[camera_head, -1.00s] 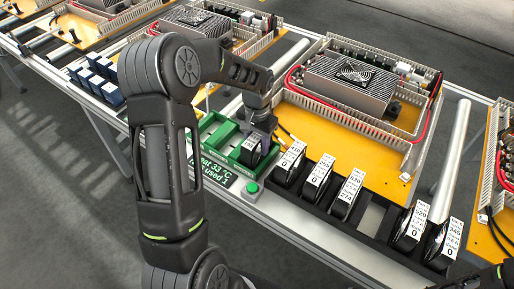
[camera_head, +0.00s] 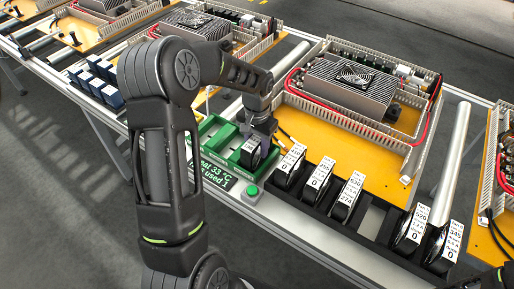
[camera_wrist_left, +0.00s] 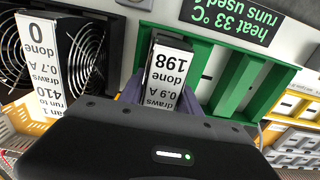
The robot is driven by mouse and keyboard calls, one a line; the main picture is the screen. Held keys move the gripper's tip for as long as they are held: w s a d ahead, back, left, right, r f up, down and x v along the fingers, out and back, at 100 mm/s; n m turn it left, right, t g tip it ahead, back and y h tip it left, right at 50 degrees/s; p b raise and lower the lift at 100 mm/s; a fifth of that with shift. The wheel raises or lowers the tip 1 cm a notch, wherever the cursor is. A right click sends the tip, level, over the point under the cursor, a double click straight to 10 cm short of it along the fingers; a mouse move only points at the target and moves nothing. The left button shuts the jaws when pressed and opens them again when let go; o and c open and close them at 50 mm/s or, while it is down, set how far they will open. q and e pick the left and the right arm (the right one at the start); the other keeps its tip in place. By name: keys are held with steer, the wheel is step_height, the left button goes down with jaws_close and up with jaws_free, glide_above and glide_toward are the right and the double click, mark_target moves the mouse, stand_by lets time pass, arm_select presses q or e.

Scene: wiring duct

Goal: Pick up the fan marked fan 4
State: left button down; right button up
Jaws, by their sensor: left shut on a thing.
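A black fan with a white label (camera_head: 250,153) stands in a bay of the green holder (camera_head: 226,136). In the left wrist view this fan (camera_wrist_left: 167,72) reads "198 done" and "draws 0.9 A"; its name line is hidden by my gripper. My left gripper (camera_head: 258,143) is shut on this fan from above, with its grey-purple fingers on either side. The fan is still at the holder; I cannot tell whether it is lifted. The fan rack (camera_head: 325,217) has an empty slot (camera_head: 371,218) after its third fan. My right gripper is not in view.
Fan 1 (camera_wrist_left: 40,52) is close beside my left gripper in the wrist view. Other labelled fans (camera_head: 317,178) stand along the rack. A green button (camera_head: 252,191) and a display reading heat 33 °C (camera_wrist_left: 232,18) are in front. A ducted panel (camera_head: 352,85) stands behind.

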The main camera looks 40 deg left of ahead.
arm_select(q)
step_height(320, 180, up, 10)
steer(key=shift+f+b, duration=0.1)
steer(key=shift+b, duration=0.65)
